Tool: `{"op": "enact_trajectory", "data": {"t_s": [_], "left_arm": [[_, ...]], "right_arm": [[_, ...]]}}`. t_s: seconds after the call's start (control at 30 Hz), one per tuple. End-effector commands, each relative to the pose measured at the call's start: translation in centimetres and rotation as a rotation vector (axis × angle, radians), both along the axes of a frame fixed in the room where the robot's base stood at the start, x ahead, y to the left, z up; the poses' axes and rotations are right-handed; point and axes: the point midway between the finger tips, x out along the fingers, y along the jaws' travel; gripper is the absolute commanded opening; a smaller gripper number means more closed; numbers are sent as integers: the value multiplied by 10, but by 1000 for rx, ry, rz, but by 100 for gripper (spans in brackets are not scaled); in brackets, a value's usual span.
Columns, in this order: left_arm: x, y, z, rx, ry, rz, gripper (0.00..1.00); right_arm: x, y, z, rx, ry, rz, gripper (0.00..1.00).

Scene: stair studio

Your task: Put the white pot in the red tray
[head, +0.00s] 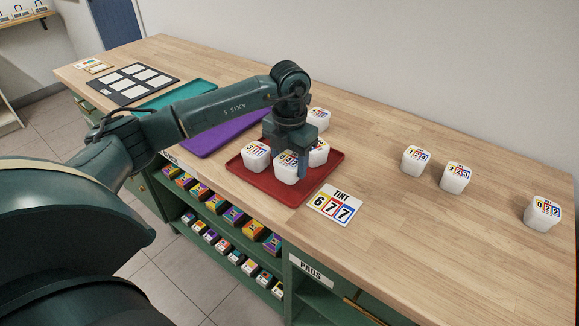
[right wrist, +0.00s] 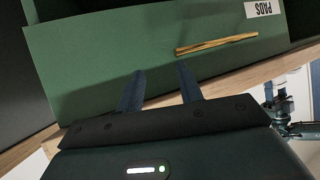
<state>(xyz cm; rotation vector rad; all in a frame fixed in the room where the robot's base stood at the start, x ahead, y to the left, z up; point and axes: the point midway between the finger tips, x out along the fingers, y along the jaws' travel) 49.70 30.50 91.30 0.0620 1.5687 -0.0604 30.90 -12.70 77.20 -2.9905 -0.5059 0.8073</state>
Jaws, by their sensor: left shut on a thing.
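The red tray (head: 241,167) lies on the wooden counter in the head view. White pots with coloured number labels are in it: one at the left (head: 255,160), one at the front (head: 285,176) and one at the right (head: 320,157), partly hidden. My left gripper (head: 290,163) is down over the tray, shut on the front white pot. One finger shows at that pot's right side; the other is hidden. I cannot tell whether this pot touches the tray floor. My right gripper (right wrist: 158,88) is open and empty in the right wrist view, facing a green cabinet front.
Another white pot (head: 319,118) stands behind the tray. Three more white pots (head: 416,161) (head: 456,178) (head: 542,213) stand apart on the right. A "TINT 677" card (head: 335,205) lies beside the tray. Purple (head: 205,141) and teal (head: 190,91) trays lie left. The counter between is clear.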

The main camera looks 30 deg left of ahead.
Motion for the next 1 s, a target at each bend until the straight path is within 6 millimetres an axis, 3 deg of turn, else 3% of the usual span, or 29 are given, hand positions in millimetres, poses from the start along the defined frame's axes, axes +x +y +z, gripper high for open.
{"op": "enact_trajectory", "data": {"t_s": [0.13,0.5,0.53,0.77,1.0], "left_arm": [[-1,0,-21,-1,3,-1,28],[0,0,-26,0,0,-1,28],[0,0,-25,0,0,-1,55],[0,0,-25,0,1,-1,74],[0,0,-24,0,1,-1,75]], "right_arm": [[0,0,1,-3,0,1,36],[0,0,-3,-1,2,0,36],[0,0,-2,0,2,0,36],[0,0,-1,1,2,-1,36],[0,0,0,1,1,0,36]]}}
